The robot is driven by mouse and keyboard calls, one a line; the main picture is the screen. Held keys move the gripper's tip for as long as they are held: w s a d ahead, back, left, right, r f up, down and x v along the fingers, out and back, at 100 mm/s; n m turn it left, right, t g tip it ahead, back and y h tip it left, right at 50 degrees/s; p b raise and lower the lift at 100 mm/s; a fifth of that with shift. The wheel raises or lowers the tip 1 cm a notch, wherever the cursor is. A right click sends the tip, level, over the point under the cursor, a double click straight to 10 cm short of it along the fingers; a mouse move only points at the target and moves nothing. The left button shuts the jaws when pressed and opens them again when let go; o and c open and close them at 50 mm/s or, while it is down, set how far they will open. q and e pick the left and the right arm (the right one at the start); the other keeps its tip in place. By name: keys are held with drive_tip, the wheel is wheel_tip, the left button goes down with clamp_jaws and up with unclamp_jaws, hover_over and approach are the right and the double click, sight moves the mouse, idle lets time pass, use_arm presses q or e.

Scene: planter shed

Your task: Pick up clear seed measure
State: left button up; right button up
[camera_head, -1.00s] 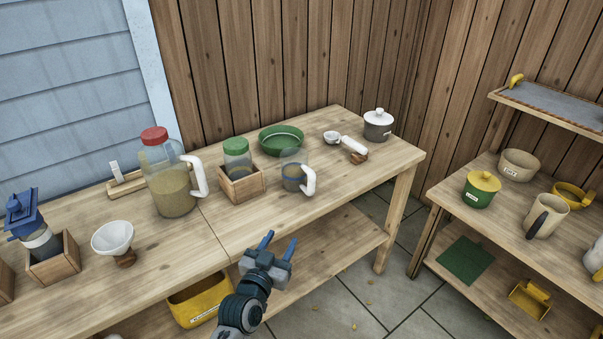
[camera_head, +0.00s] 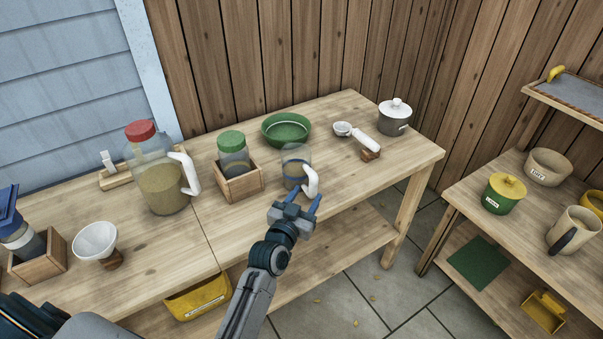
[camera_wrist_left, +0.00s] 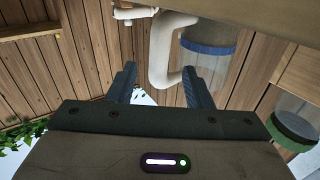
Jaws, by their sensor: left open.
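The clear seed measure (camera_head: 291,171) stands upright on the wooden bench, a see-through cup with a blue band low on it and a white handle (camera_head: 311,183) facing the front right. My left gripper (camera_head: 297,201) is open at the bench's front edge, its blue fingers on either side of the lower handle in the head view. In the left wrist view the white handle (camera_wrist_left: 160,50) shows between and beyond the two fingers (camera_wrist_left: 160,85), and the cup (camera_wrist_left: 208,65) lies behind the right finger. I cannot tell if a finger touches the handle. My right gripper is not in view.
A green-lidded jar (camera_head: 233,151) in a wooden box (camera_head: 241,187) stands left of the measure. A red-lidded jug (camera_head: 163,190) is farther left. A green bowl (camera_head: 286,130) is behind, and a white-handled scoop (camera_head: 364,139) is to the right. The bench top (camera_head: 350,185) right of the handle is clear.

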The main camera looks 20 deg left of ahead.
sight(311, 189)
use_arm(q)
drive_tip(key=w, duration=0.1)
drive_tip(key=w+p, duration=0.1)
drive_tip(key=w, duration=0.3)
drive_tip(key=shift+w+d+f, duration=0.1)
drive_tip(key=shift+d+f, duration=0.1)
drive_tip(key=shift+d, duration=0.05)
drive_tip(key=shift+w, duration=0.1)
clamp_jaws()
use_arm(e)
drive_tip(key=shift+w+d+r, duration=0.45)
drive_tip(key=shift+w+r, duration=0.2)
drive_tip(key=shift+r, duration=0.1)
